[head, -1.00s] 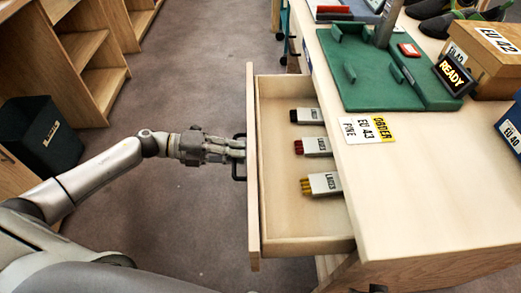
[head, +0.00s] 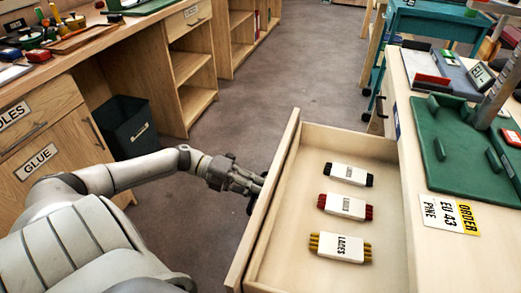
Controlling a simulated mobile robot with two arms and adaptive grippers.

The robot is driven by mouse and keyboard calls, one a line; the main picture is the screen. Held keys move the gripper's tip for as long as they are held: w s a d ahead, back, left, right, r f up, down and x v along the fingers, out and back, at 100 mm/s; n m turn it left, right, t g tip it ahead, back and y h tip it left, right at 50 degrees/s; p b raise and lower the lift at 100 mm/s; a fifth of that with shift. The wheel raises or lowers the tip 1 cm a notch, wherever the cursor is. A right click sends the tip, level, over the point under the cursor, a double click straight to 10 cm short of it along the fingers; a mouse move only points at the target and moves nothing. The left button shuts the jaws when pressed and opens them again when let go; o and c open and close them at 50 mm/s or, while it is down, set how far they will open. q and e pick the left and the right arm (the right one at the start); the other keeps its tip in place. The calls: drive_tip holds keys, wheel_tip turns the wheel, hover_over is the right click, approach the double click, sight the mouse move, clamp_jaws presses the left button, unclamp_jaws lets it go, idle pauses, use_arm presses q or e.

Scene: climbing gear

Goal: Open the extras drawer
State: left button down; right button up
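The drawer (head: 284,262) under the right-hand bench stands far out, with its pale wooden front (head: 262,215) facing left. Three lace packs lie inside: one with black ends (head: 348,174), one with red ends (head: 345,206) and one with yellow ends (head: 340,246). My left gripper (head: 255,187) is at the outer side of the drawer front, its fingers closed around the dark handle (head: 251,204). The handle is partly hidden by the fingers and the front's top edge. My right gripper is out of view.
The bench top (head: 412,100) carries a green fixture board (head: 455,160) and an order card (head: 449,214). A dark bin (head: 126,126) stands by the left cabinets. Open shelves (head: 190,70) line the back left. Grey floor (head: 265,85) is clear between the benches.

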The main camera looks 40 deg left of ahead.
use_arm(q)
drive_tip(key=c, duration=1.5)
unclamp_jaws()
drive_tip(key=v, duration=1.2)
